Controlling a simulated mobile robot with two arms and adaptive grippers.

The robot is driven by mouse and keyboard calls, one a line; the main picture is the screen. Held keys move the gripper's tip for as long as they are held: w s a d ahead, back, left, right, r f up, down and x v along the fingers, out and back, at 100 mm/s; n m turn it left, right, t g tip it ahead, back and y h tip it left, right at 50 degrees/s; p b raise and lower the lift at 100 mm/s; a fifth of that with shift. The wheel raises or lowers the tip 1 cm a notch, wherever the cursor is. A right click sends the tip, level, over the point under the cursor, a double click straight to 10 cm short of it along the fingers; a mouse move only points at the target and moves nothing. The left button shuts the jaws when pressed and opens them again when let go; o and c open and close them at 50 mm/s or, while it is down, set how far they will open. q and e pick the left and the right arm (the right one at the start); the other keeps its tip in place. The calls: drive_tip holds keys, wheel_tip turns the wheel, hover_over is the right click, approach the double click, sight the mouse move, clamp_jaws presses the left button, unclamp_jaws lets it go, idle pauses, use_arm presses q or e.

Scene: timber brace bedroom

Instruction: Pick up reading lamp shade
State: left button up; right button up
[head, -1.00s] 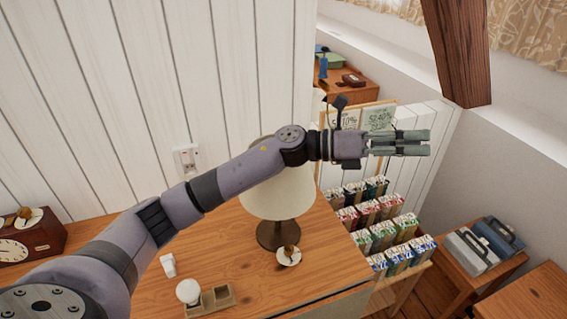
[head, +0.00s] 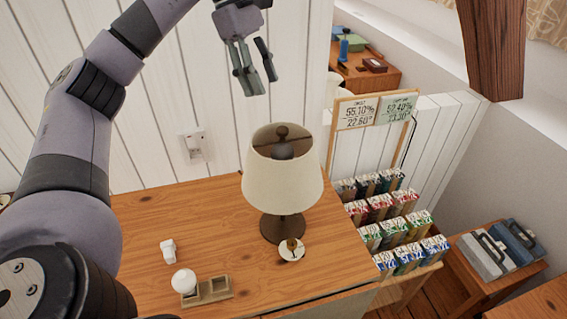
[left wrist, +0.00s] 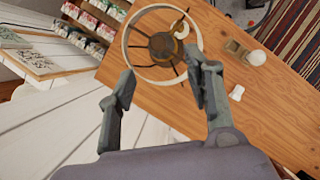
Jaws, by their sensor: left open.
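The reading lamp shade (head: 283,184) is a cream cone with an open top, sitting on a dark lamp base (head: 282,228) on the wooden desk. In the left wrist view the shade's round rim (left wrist: 136,72) shows from above, with spokes and a finial in its middle. My left gripper (head: 250,86) is open and empty, above the shade and a little to its left, fingers pointing down. In the left wrist view its two fingers (left wrist: 162,82) are apart, with the shade beyond and between their tips. My right gripper is not in view.
On the desk (head: 140,215) are a white bulb (head: 184,281) in a wooden holder, a small white piece (head: 168,250) and a small dish (head: 291,250). A rack of boxes (head: 385,225) stands right of the desk. A white plank wall (head: 150,130) is behind.

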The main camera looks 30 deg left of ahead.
sight(281, 128)
use_arm(q)
drive_tip(key=p+x, duration=0.1)
drive_tip(key=x, duration=0.7)
drive_tip(key=p+x, duration=0.2)
drive_tip(key=x, duration=0.2)
drive_tip(key=shift+w+f+p, duration=0.15)
drive_tip(key=shift+f+p, duration=0.2)
drive_tip(key=shift+f, duration=0.05)
drive_tip(key=shift+d+f, duration=0.1)
drive_tip(key=shift+f, duration=0.1)
drive_tip(key=shift+c, duration=0.4)
clamp_jaws()
